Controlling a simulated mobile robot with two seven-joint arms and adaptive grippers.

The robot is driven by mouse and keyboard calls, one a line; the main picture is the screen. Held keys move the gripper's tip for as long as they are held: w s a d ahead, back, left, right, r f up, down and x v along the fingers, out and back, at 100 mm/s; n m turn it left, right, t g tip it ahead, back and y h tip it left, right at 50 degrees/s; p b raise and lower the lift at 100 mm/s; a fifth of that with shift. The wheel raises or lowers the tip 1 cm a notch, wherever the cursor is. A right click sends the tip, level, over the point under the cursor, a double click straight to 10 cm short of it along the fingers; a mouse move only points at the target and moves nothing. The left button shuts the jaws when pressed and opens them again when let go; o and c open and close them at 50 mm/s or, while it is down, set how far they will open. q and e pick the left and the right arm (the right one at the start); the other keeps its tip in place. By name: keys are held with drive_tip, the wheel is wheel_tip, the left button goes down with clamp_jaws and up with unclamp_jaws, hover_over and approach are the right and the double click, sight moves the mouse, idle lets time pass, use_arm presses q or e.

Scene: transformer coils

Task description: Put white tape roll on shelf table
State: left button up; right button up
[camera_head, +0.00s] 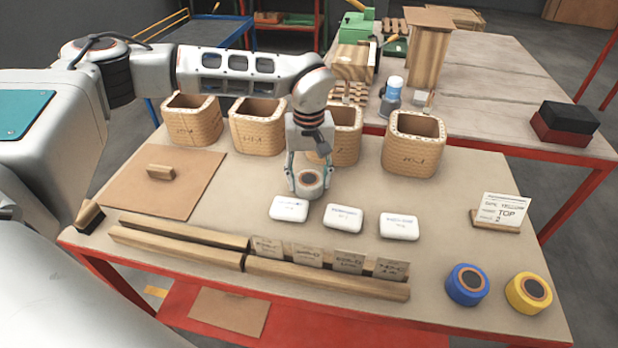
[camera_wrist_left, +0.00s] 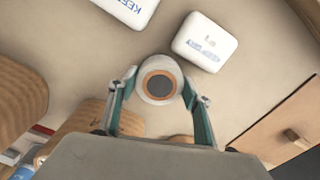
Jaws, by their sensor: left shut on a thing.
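The white tape roll (camera_head: 309,186) has a dark centre with a brown ring and is at the middle of the near table, behind the white boxes. My left gripper (camera_head: 309,184) reaches down over it and is shut on it, one finger on each side. In the left wrist view the white tape roll (camera_wrist_left: 159,84) lies between the fingertips of my left gripper (camera_wrist_left: 160,90). I cannot tell whether the roll touches the tabletop. The shelf table is not clearly identifiable; a second table (camera_head: 490,75) stands behind the near one. My right gripper is not in view.
Several wooden coils (camera_head: 413,165) stand behind the gripper. White boxes (camera_head: 343,218) lie in front. A blue tape roll (camera_head: 467,285) and a yellow tape roll (camera_head: 528,292) are at front right. Wooden rails (camera_head: 180,252) with cards line the front.

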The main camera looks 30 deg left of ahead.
sight(309, 179)
use_arm(q)
drive_tip(key=shift+f, duration=0.1)
drive_tip(key=o, duration=1.2)
wheel_tip(309, 179, up, 12)
drive_tip(key=shift+r+p, duration=0.1)
drive_tip(key=shift+p, duration=0.6)
